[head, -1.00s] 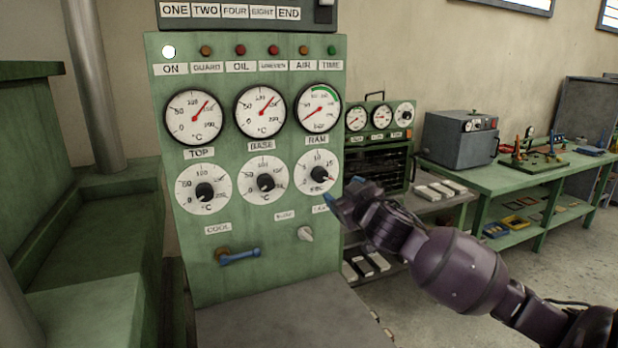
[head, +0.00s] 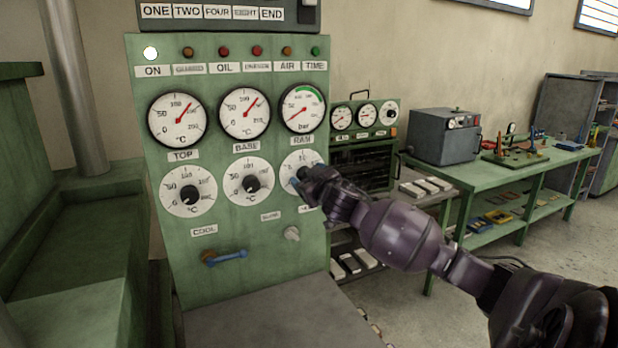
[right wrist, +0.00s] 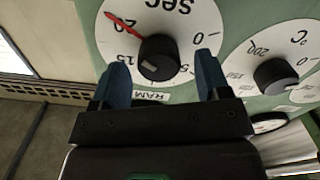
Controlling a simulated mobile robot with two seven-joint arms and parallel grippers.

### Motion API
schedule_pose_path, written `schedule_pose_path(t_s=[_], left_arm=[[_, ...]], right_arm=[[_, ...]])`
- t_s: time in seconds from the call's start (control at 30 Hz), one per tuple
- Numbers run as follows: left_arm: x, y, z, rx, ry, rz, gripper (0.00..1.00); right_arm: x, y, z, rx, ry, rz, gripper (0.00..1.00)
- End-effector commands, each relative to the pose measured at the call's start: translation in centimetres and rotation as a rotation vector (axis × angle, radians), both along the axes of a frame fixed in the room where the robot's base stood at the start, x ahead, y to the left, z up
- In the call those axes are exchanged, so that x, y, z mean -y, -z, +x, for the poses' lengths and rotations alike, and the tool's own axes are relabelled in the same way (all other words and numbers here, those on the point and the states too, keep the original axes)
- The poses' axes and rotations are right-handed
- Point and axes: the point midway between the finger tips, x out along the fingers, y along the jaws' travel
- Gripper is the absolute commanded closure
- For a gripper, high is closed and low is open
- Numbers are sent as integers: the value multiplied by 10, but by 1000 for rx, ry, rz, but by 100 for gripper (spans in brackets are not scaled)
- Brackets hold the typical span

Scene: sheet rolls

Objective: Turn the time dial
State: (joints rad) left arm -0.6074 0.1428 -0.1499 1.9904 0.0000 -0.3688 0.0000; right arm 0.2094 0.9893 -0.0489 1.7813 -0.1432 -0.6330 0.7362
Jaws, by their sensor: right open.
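The time dial (head: 296,160) is the right one of three white-faced dials in the lower row on the green panel. My right gripper (head: 299,183) covers most of its lower face in the head view. In the right wrist view its black knob (right wrist: 159,57) stands on a white face marked SEC, seen upside down, with a red pointer near 20. My open right gripper (right wrist: 161,74) has one blue finger on each side of the knob in that picture, with gaps between. I cannot tell how deep the fingertips reach around it. My left gripper is not in view.
The middle dial (head: 249,181), marked °C, is close to the left of the time dial. A small pale knob (head: 292,233) and a blue-handled lever (head: 226,257) are lower on the panel. A grey ledge (head: 275,322) juts out below. A green bench (head: 480,183) stands to the right.

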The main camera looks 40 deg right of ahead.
Motion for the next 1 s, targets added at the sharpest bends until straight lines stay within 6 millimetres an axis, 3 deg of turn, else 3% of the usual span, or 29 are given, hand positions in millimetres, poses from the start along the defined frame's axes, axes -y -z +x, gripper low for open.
schedule_pose_path(t_s=[0.23, 0.57, 1.0], left_arm=[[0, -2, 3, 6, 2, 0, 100], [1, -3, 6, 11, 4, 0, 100], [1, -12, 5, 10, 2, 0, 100]], right_arm=[[0, 0, 0, 0, 0, 0, 30], [0, 0, 0, 1, 0, 0, 80], [0, -2, 0, -31, -1, -102, 80]])
